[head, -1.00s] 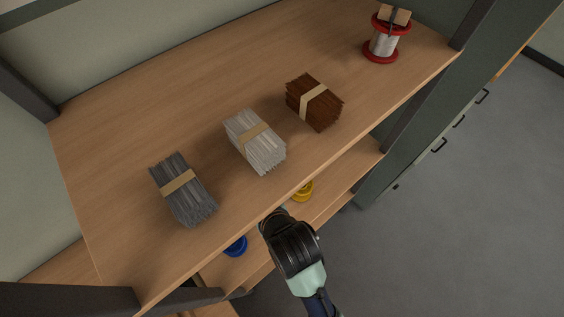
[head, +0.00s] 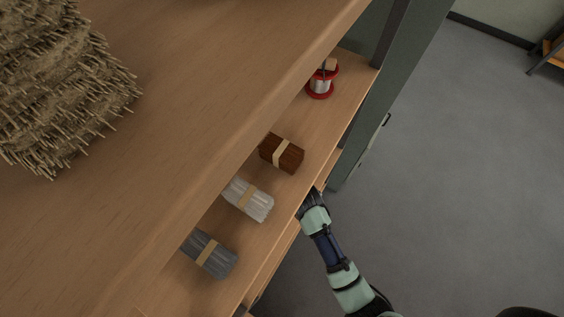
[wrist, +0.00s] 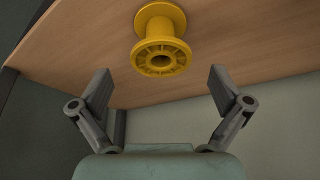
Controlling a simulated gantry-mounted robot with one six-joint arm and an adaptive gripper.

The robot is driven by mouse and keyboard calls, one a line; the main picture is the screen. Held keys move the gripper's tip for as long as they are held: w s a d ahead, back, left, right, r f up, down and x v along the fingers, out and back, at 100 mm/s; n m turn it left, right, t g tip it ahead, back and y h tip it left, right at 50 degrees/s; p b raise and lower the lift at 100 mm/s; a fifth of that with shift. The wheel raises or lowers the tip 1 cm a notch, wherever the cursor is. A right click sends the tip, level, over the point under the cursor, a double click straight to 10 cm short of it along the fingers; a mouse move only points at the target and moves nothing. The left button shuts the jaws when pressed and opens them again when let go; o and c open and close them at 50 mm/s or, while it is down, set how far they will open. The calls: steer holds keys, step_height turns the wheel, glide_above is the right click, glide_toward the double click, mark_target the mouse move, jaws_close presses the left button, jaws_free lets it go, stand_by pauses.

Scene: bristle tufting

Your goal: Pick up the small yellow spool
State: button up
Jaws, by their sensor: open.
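The small yellow spool (wrist: 161,42) shows in the wrist view at the top middle, with its flange and centre hole facing me. It is against a wooden shelf board (wrist: 90,45). My gripper (wrist: 160,85) is open and empty, its two fingers spread to the left and right. The spool lies beyond the fingertips, roughly centred between them, and no finger touches it. In the head view the spool is hidden. My arm reaches in at the shelf's front edge there, and the gripper's fingers are hidden.
Grey (head: 210,255), white (head: 248,199) and brown (head: 282,153) banded bristle bundles lie on a shelf. A red-flanged spool (head: 321,82) stands farther back. A wide upper board (head: 190,120) carries a bristly tan stack (head: 60,95). Open floor (head: 440,200) lies to the right.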

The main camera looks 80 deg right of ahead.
steer(key=b+x, duration=0.1)
steer(key=x, duration=0.3)
steer(key=shift+w+f, duration=0.15)
steer(key=shift+f, duration=0.05)
steer(key=shift+c, duration=0.3)
steer(key=c, duration=1.2)
steer(key=shift+r, duration=0.2)
